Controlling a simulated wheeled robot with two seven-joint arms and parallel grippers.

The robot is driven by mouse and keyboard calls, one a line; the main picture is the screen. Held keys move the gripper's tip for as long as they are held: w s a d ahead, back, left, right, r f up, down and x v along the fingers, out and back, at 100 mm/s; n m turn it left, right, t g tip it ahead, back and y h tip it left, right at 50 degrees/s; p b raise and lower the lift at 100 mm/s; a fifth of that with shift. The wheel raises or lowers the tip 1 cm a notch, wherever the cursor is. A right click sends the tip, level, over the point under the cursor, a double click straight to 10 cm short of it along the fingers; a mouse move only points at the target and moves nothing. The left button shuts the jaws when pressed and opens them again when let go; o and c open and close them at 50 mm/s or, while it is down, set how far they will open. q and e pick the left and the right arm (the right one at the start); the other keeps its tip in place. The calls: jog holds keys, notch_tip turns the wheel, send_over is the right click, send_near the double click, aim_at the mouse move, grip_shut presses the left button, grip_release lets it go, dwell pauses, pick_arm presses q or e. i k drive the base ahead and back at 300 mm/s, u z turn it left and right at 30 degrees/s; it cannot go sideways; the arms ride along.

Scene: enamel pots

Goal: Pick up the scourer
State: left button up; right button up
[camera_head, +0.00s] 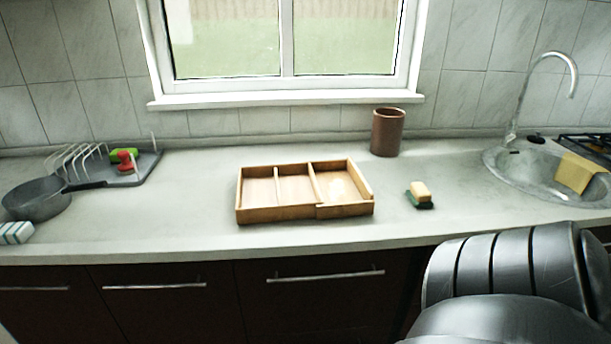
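The scourer (421,191) lies on the worktop, right of the middle. It looks like a small block, pale yellow above and dark green below. Nothing touches it from above and it is in full view. Part of my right arm shows large and dark at the bottom right, in front of the worktop. Neither of my grippers shows in this view.
A wooden divided tray (243,210) stands left of the scourer, and a brown cup (388,133) behind it. A sink (510,180) with a tap and yellow cloth (575,173) is at right. A pan (36,204) and dish rack (140,172) stand left.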

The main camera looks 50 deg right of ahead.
aim_at(421, 197)
jog(key=u, duration=1.65)
jog(key=k, duration=2.4)
jog(key=z, duration=1.25)
